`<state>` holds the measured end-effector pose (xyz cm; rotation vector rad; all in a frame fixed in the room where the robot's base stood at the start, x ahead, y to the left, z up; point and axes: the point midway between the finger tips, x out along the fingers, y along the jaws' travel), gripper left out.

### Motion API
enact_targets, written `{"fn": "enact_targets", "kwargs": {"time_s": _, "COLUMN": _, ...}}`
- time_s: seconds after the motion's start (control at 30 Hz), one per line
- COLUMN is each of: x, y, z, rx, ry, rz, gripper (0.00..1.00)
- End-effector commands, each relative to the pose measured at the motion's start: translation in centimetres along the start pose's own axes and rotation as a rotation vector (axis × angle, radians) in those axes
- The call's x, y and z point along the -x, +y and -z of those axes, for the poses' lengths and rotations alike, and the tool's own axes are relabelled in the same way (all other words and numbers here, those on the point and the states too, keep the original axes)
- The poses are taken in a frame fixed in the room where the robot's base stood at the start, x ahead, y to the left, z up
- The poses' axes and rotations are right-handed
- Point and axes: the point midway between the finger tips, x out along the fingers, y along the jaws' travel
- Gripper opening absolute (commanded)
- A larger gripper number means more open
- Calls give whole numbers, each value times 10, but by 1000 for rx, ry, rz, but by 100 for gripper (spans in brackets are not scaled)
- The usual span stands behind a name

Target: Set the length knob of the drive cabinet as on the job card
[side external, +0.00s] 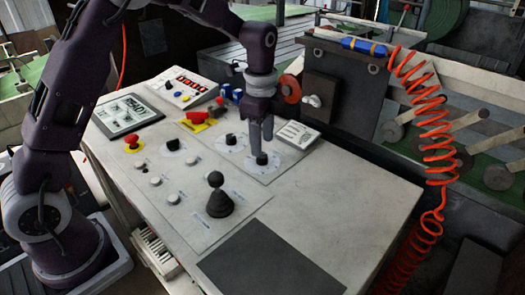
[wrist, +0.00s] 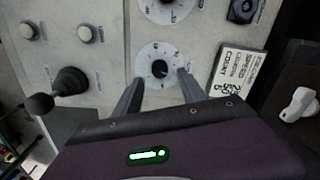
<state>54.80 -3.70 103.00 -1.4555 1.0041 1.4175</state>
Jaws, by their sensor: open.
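A black knob (side external: 262,159) on a round white dial (side external: 275,165) sits near the right of the panel; it also shows in the wrist view (wrist: 160,68). Its label is too small to read, so I cannot tell if it is the length knob. My gripper (side external: 262,148) points down over this dial. In the wrist view its open fingers (wrist: 160,76) stand on either side of the knob, with gaps visible. The job card (side external: 297,134) lies right of the dial; in the wrist view (wrist: 235,70) its printing is rotated and its values are unclear.
Another dial (side external: 230,142) lies close by. A black joystick (side external: 219,198), white buttons (side external: 173,198) and a red stop button (side external: 133,143) stand on the panel. A dark box (side external: 342,90) and a coiled red hose (side external: 425,110) are at the right.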

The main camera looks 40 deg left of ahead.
Motion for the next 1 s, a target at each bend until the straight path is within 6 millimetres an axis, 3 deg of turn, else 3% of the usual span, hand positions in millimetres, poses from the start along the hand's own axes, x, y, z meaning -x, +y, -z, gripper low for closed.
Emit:
{"fn": "enact_targets", "kwargs": {"time_s": 0.2, "x": -35, "y": 1, "z": 0, "rx": 2, "ry": 0, "rz": -2, "gripper": 48}}
{"fn": "enact_targets", "kwargs": {"time_s": 0.5, "x": -41, "y": 0, "z": 0, "rx": 3, "ry": 1, "rz": 1, "gripper": 48}}
{"fn": "enact_targets", "kwargs": {"time_s": 0.77, "x": -40, "y": 0, "z": 0, "rx": 3, "ry": 1, "rz": 1, "gripper": 0}}
{"fn": "enact_targets", "kwargs": {"time_s": 1.0, "x": -40, "y": 0, "z": 0, "rx": 14, "ry": 1, "rz": 1, "gripper": 0}}
